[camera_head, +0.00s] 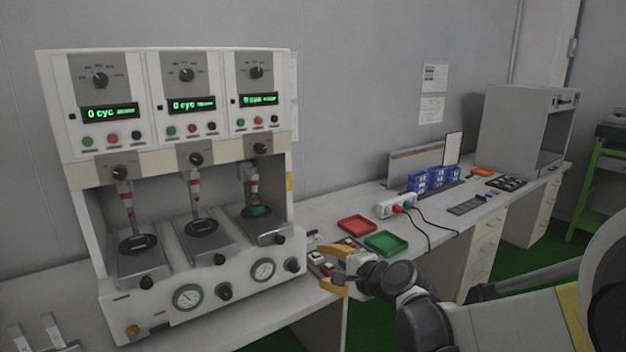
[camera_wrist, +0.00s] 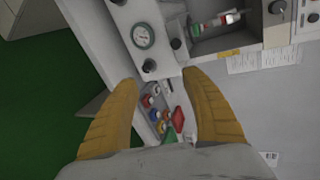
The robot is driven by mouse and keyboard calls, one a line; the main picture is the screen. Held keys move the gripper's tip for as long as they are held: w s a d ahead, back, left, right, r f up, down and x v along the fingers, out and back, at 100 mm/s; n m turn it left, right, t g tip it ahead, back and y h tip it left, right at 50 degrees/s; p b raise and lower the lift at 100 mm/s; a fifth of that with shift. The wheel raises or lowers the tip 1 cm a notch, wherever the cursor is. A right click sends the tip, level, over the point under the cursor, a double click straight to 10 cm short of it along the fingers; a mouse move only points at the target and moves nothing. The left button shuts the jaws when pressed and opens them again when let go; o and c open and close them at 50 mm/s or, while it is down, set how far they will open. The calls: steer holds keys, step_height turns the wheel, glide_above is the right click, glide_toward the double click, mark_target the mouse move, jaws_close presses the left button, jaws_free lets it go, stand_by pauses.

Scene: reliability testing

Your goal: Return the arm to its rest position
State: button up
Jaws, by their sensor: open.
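My gripper (camera_head: 334,269) has two yellow fingers. In the head view it is at the right end of the white test machine (camera_head: 170,290), over the bench edge. In the wrist view my gripper (camera_wrist: 164,115) shows its fingers spread apart with nothing held between them. Small coloured parts (camera_wrist: 155,107) lie on the bench beyond the fingertips. My arm (camera_head: 400,280) reaches in from the lower right of the head view.
A red tray (camera_head: 357,225) and a green tray (camera_head: 386,244) lie on the bench behind my gripper. A white power strip (camera_head: 396,205) with cables and several blue bins (camera_head: 434,179) stand farther back. Green floor (camera_wrist: 45,110) is open in front of the bench.

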steer(key=s+d+n+g+h, duration=0.1)
steer(key=s+d+n, duration=0.3)
steer(key=s, duration=0.6)
steer(key=s+d+f+n+g+h, duration=0.1)
steer(key=s+d+n+h, duration=0.3)
steer(key=s, duration=0.5)
steer(key=s+d+n+g+h, duration=0.2)
steer(key=s+d+n, duration=0.3)
steer(key=s+d, duration=0.3)
steer(key=s, duration=0.2)
steer(key=shift+s+f, duration=0.35)
steer(key=shift+a, duration=0.1)
stand_by(0.6)
